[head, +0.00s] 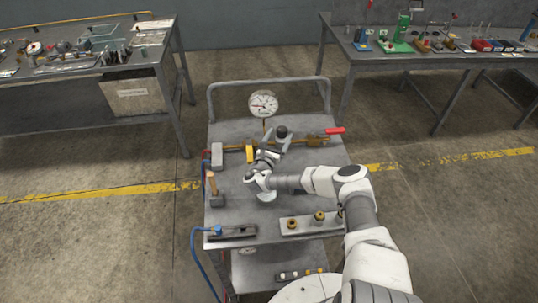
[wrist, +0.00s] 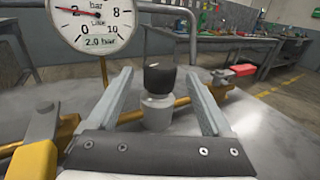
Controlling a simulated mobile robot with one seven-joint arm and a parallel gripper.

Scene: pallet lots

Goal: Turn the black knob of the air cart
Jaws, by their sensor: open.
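The air cart (head: 235,130) is a grey metal cart in the middle of the head view. Its black knob (head: 282,132) sits on a grey round body on the brass pipe. In the wrist view the black knob (wrist: 160,78) stands upright between the two fingers, with a visible gap on each side. My gripper (head: 271,147) is open and empty over the cart top, close to the knob. The dial gauge (head: 263,103) stands behind the knob; in the wrist view the gauge (wrist: 92,18) reads about 2 bar.
A red lever (head: 335,131) lies at the pipe's right end. A yellow block (head: 249,152) and a grey block (head: 217,155) are left of the knob. Brass fittings (head: 319,217) stand on a front plate. Cluttered workbenches (head: 150,60) stand behind; floor around the cart is clear.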

